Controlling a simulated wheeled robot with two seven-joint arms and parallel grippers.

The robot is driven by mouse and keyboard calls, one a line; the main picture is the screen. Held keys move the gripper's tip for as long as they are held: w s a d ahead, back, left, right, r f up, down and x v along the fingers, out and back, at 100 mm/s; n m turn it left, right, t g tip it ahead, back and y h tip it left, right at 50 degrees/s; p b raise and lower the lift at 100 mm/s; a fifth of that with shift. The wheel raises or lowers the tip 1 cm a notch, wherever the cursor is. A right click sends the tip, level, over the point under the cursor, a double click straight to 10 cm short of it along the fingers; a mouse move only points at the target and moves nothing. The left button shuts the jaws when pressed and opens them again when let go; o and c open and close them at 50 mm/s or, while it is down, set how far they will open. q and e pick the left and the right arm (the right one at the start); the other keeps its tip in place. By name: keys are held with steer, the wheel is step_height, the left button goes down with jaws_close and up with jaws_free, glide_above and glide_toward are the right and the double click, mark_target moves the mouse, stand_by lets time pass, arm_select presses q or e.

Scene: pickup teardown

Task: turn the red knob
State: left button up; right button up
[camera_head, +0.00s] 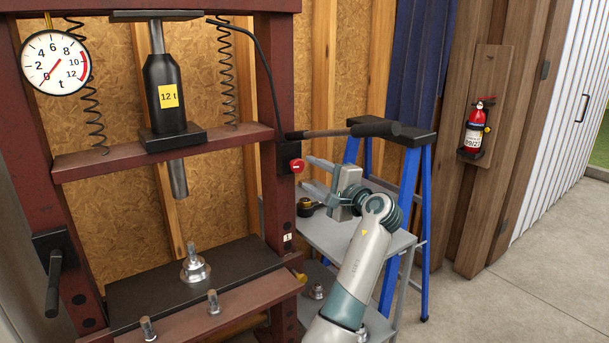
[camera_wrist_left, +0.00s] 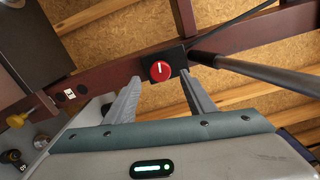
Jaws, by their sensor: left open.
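The red knob (camera_head: 296,166) is round, with a white mark, on a black box fixed to the right post of the dark red press. It also shows in the left wrist view (camera_wrist_left: 160,71), where its white mark stands close to upright. My left gripper (camera_head: 307,173) is just right of the knob in the head view, with its fingers pointing at it. In the left wrist view the fingers are open and apart, and the knob appears in the gap between their tips. I cannot tell whether they touch it. My right gripper is not in view.
A dark pump handle (camera_head: 345,131) sticks out just above my left gripper. A blue-legged stand with grey shelves (camera_head: 385,243) is behind my arm. The press bed (camera_head: 140,290) holds a metal part. A fire extinguisher (camera_head: 475,130) hangs at right; the floor there is clear.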

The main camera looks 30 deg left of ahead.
arm_select(q)
steer(key=b+v, duration=0.2)
steer(key=v, duration=0.9)
steer(key=shift+s+d, duration=0.15)
steer(key=shift+d, duration=0.15)
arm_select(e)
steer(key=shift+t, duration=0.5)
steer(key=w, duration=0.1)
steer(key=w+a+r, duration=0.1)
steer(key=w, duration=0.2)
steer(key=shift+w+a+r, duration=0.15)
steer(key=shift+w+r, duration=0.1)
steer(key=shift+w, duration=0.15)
arm_select(q)
steer(key=shift+f, duration=0.15)
